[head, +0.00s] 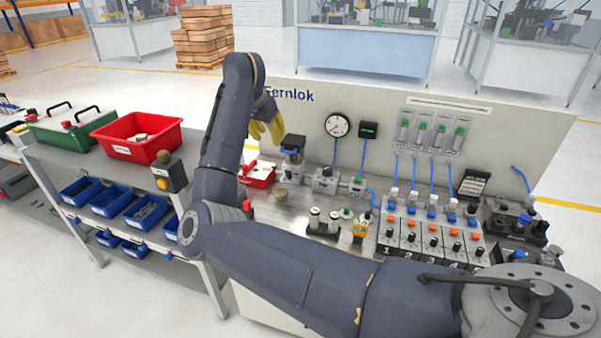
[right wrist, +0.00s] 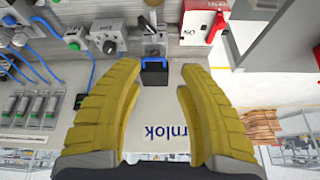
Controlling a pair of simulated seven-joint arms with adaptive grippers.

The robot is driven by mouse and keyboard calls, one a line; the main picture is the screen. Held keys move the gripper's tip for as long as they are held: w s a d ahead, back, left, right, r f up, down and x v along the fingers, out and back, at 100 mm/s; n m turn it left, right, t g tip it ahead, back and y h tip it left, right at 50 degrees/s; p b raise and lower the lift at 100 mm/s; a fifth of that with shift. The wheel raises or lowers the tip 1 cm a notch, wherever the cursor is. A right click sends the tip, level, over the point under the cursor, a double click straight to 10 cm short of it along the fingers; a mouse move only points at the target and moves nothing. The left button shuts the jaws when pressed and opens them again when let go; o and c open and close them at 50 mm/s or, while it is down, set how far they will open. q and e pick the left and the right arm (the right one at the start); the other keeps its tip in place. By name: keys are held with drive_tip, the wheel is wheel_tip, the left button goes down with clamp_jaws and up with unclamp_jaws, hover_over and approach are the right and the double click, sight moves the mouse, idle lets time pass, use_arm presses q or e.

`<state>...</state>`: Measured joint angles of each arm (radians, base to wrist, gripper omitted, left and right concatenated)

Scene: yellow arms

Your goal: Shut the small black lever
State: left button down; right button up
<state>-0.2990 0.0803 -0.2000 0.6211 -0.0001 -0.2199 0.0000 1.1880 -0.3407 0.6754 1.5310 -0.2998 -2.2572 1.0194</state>
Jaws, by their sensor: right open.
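My right gripper (head: 264,122) shows in the head view as yellow fingers, partly behind my own dark arm. It is above the back left of the bench, near a black-topped fitting (head: 293,143). In the right wrist view the two yellow fingers of the gripper (right wrist: 156,72) are spread wide. A black block with a blue edge (right wrist: 154,77) shows in the gap between them, with no visible contact. This black part looks like the small lever, but I cannot tell for sure or read its position. My left gripper is not in view.
A pressure gauge (head: 337,125) and grey valve fittings (head: 325,180) are right of the gripper. The upright Fernlok panel (head: 385,95) stands behind. Numbered valve blocks (head: 430,240) fill the right side. A red bin (head: 136,137) is at left.

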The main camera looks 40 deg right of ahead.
drive_tip(key=s, duration=0.3)
drive_tip(key=g, duration=0.1)
approach(289, 172)
drive_tip(key=shift+m, duration=0.3)
drive_tip(key=x, duration=1)
drive_tip(key=shift+c, duration=0.2)
clamp_jaws()
